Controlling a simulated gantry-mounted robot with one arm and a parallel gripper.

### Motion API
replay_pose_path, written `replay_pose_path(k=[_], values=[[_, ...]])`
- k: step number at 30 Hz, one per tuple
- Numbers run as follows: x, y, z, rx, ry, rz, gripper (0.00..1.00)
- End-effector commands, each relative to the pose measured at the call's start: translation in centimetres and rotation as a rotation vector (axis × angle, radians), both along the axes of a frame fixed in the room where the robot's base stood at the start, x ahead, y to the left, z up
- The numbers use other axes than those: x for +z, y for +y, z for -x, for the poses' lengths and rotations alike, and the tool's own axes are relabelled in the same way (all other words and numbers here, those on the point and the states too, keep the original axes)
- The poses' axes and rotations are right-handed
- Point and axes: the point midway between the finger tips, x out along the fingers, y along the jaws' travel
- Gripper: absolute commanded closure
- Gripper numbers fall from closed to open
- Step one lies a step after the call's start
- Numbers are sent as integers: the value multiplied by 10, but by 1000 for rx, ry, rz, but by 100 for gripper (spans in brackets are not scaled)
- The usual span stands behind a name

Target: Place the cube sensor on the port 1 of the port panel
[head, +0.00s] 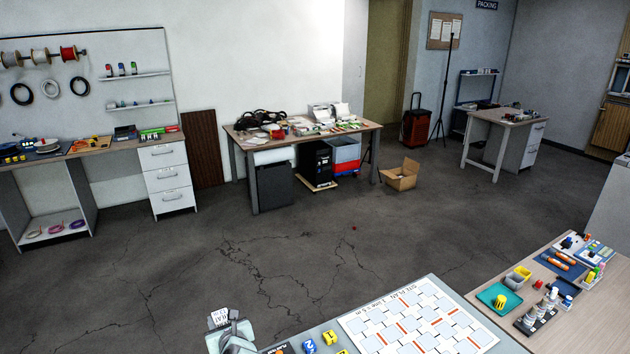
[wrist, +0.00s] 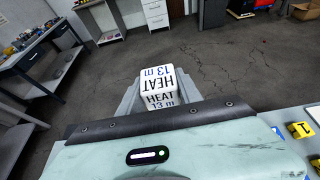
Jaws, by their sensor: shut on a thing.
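The cube sensor (wrist: 158,84) is white with "HEAT 13 m" printed on its faces. My gripper (wrist: 157,98) is shut on it, with a grey finger on each side. In the head view the cube (head: 217,317) shows at the bottom, in my gripper (head: 231,332), beside the near table's left end. No panel with a readable port 1 label shows in either view.
The near table holds a white site plate (head: 420,322) with a grid and orange bars. A blue block (head: 310,346) and a yellow block (head: 328,337) sit left of it. A side table at right holds a teal tray (head: 486,299) and small parts. Open floor lies beyond.

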Motion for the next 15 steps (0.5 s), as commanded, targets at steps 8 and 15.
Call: replay_pose_path(k=[8,15], values=[[43,17,-9,32,-5,4,100],[54,20,-11,38,-4,4,100]])
